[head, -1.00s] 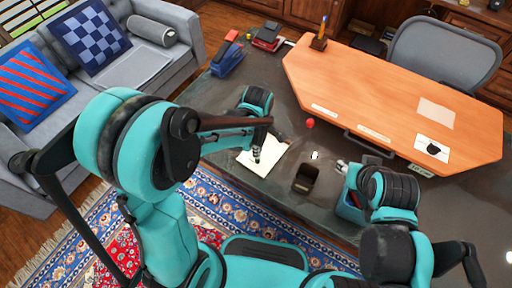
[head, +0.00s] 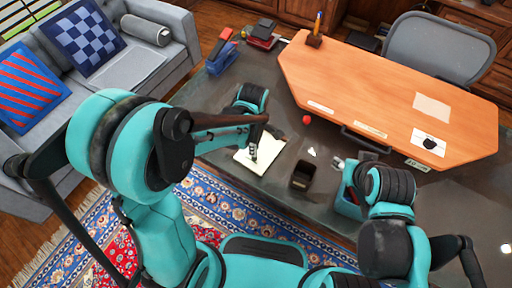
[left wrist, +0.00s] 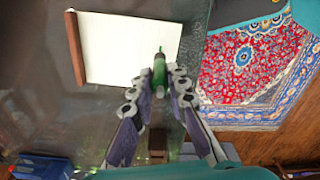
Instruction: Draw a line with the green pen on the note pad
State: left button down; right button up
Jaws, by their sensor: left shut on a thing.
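The note pad (head: 269,158) is a cream sheet lying on the dark desk; in the left wrist view the pad (left wrist: 115,45) has a brown binding along its left edge. No line shows on its visible part. My left gripper (left wrist: 160,83) is shut on the green pen (left wrist: 159,72), whose tip points at the pad near its right edge. I cannot tell whether the tip touches the paper. In the head view my left gripper (head: 253,153) is over the pad and hides part of it. My right gripper (head: 338,162) is small at the desk's right, its jaws unclear.
A dark open box (head: 301,175) stands right of the pad, with a red ball (head: 306,120) behind it. A raised wooden top (head: 385,95) fills the back right.

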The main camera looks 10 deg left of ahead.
pick_arm(q)
jog(key=shift+w+a, duration=0.1)
jog(key=shift+a, duration=0.05)
jog(key=shift+w+a, duration=0.2)
jog(key=shift+a, duration=0.25)
jog(key=shift+w+a, duration=0.1)
jog(key=shift+a, duration=0.05)
jog(key=shift+w+a, duration=0.25)
jog(key=shift+a, duration=0.3)
jog(key=shift+w+a, duration=0.2)
jog(key=shift+a, duration=0.35)
